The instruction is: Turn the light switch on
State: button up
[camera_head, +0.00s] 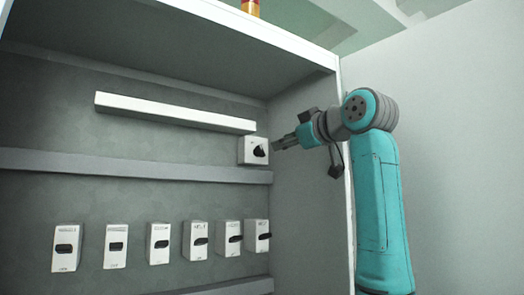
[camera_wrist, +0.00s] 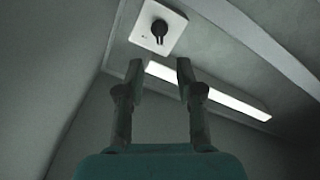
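The light switch (camera_head: 246,144) is a square white box with a black rotary knob, mounted on the cabinet's back wall near its right corner. In the wrist view the switch (camera_wrist: 173,37) is at the top centre, and its knob (camera_wrist: 159,29) lies beyond the gap between my fingers. My gripper (camera_head: 277,146) is just right of the switch in the head view. In the wrist view my gripper (camera_wrist: 159,68) has its two fingers apart with nothing between them, and no contact with the knob shows. A long white light bar (camera_head: 175,112) is above the switch.
Several white boxes with black handles, such as one at the left (camera_head: 66,262), line the wall below. A grey rail (camera_head: 130,168) runs under the switch. The cabinet's right side wall (camera_head: 305,210) is close to my arm. An orange object (camera_head: 251,7) stands on top.

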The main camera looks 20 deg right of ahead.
aim_at(261, 148)
jog(key=x, duration=1)
jog(key=shift+w+a, duration=0.15)
jog(key=shift+w, duration=0.2)
grip_shut()
